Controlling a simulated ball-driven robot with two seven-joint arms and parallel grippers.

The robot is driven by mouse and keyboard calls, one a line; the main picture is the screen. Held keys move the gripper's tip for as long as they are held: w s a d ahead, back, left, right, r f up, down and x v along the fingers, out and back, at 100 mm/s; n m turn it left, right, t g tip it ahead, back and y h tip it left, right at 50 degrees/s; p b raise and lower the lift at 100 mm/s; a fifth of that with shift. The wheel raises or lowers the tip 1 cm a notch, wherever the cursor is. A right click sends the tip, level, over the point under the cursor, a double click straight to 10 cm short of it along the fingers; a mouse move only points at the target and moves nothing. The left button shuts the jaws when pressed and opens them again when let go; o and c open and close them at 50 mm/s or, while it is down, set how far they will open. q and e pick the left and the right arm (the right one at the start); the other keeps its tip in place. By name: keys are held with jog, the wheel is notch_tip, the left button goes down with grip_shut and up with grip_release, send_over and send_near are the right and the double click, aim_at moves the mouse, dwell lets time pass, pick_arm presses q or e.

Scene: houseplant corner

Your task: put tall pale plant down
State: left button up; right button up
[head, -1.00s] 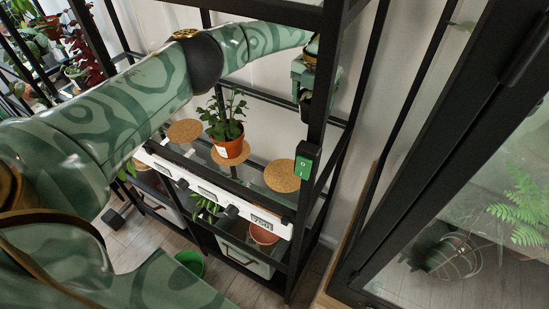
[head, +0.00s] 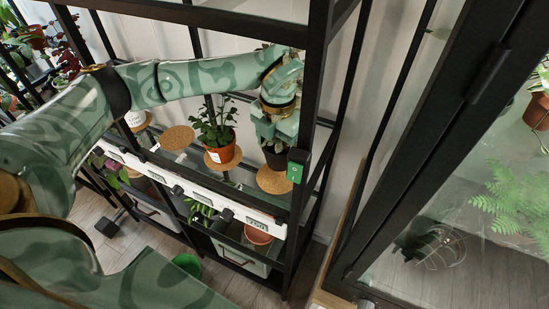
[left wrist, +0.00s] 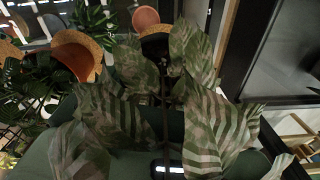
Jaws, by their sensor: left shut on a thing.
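My left gripper (head: 278,138) is shut on the tall pale plant, inside the shelf frame behind the right black post. Its dark pot (head: 277,158) shows below the gripper, over the back part of the right round cork mat (head: 274,182). I cannot tell whether the pot touches the mat. In the left wrist view the plant's broad, pale-striped leaves (left wrist: 205,135) fill the middle, with the dark pot (left wrist: 155,46) beyond them. The gripper hides most of the plant in the head view. My right gripper is not in view.
A leafy plant in an orange pot (head: 224,155) stands on the middle mat, close left of the held plant. Another cork mat (head: 177,138) is bare. A white pot (head: 135,118) stands further left. The black post (head: 312,110) with a green tag (head: 296,172) is close by.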

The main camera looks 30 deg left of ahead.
aim_at(275, 161)
pick_arm(q)
jog(key=shift+s+d, duration=0.15)
jog(key=shift+s, duration=0.7)
notch_tip(275, 161, down, 4)
jog(key=shift+r+b, duration=0.15)
jog(key=shift+b, duration=0.25)
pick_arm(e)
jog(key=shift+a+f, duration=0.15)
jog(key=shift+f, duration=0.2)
pick_arm(q)
jog(key=o, duration=1.1)
jog(key=shift+c, duration=0.2)
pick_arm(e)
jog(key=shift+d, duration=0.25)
pick_arm(q)
notch_tip(275, 161, up, 7)
jog(key=shift+f+p, duration=0.1)
jog(key=shift+p, duration=0.65)
jog(key=shift+r, duration=0.45)
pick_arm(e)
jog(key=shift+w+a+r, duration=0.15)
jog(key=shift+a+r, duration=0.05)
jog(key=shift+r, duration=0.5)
